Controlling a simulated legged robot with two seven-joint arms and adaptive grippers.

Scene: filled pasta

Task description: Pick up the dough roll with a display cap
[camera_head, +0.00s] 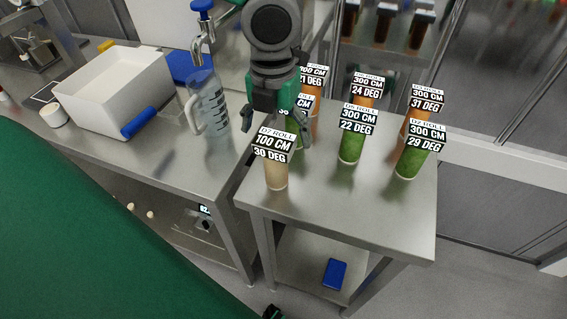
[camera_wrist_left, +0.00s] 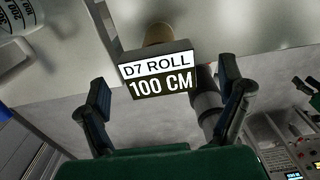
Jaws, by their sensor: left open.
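A pale cream dough roll (camera_head: 277,177) stands upright near the front left of the steel table, with a black-and-white display cap (camera_head: 272,146) reading 100 CM, 30 DEG. In the left wrist view the cap (camera_wrist_left: 157,75) reads D7 ROLL, 100 CM, and the roll's tan body (camera_wrist_left: 158,35) shows beyond it. My left gripper (camera_head: 276,132) is open, just above and behind this cap in the head view. In the left wrist view its fingers (camera_wrist_left: 164,84) stand on either side of the cap, with gaps. I cannot tell its exact height.
Several other capped rolls stand close by: a green one (camera_head: 349,152), another green one (camera_head: 408,164) and orange ones behind. One is partly hidden by my gripper. A measuring jug (camera_head: 212,110) and white bin (camera_head: 105,92) are on the left counter. The table front (camera_head: 335,205) is clear.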

